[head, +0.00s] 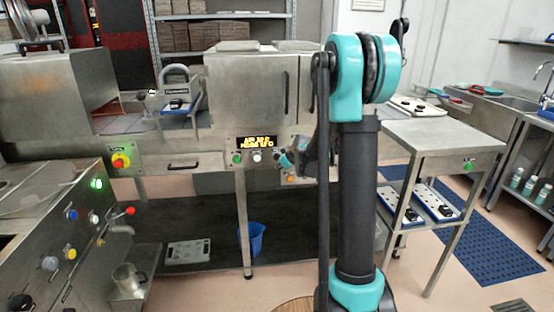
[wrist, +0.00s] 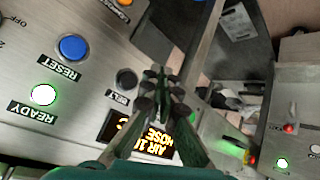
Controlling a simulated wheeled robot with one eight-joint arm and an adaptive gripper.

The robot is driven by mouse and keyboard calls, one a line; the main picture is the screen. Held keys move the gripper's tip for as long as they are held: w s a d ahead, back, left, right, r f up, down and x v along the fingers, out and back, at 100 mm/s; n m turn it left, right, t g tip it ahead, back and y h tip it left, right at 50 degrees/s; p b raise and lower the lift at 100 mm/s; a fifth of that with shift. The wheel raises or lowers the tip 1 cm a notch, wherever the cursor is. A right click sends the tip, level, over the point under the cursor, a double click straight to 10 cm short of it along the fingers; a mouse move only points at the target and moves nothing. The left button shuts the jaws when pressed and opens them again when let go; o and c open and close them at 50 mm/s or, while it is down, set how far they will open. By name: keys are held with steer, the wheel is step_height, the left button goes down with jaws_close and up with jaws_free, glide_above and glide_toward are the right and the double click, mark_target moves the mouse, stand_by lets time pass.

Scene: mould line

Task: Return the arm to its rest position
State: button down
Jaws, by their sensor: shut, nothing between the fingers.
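My gripper shows in the wrist view (wrist: 165,88) with its dark-tipped fingers together and nothing between them. It is in front of a steel control panel (wrist: 100,75), which appears upside down there. In the head view my teal and black arm stands upright right of centre. A small part of my gripper (head: 285,159) shows left of the arm, beside the panel with the lit display (head: 257,142). The arm hides the rest of it. From these views I cannot tell whether the fingers touch the panel.
In the wrist view, a blue RESET button (wrist: 72,47), a lit READY button (wrist: 43,95) and a BELT knob (wrist: 126,78) are close to the fingers. In the head view, a steel side table (head: 440,136) stands right of my arm. A blue bucket (head: 251,239) is below the line.

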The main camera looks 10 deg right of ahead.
stand_by(0.4)
steer(key=s+d+f+m+g+h, duration=0.1)
steer(key=s+f+m, duration=0.1)
steer(key=s, duration=1.1)
steer(key=s+d+f+m+g+h, duration=0.1)
steer(key=s+m+g, duration=0.1)
steer(key=s, duration=1.1)
steer(key=s+d+f+m+g+h, duration=0.1)
steer(key=s+f+m, duration=0.1)
steer(key=s, duration=1.1)
steer(key=shift+s+d+f+m+g, duration=0.3)
steer(key=shift+d+f+m+g, duration=0.1)
steer(key=shift+m, duration=0.4)
steer(key=shift+r, duration=0.1)
steer(key=w+a+r+n+t+y, duration=0.1)
steer(key=w+r+n, duration=0.1)
steer(key=w, duration=1)
steer(key=w+a+r+n+t+y, duration=0.1)
steer(key=w+n+t, duration=0.1)
steer(key=w, duration=1)
steer(key=w+a+r+n+t+y, duration=0.1)
steer(key=w+r+n, duration=0.1)
steer(key=w, duration=0.9)
steer(key=shift+w+a+r+n+t, duration=0.3)
steer(key=shift+w+a+n+t, duration=0.1)
steer(key=shift+n, duration=0.4)
steer(key=shift+w, duration=0.1)
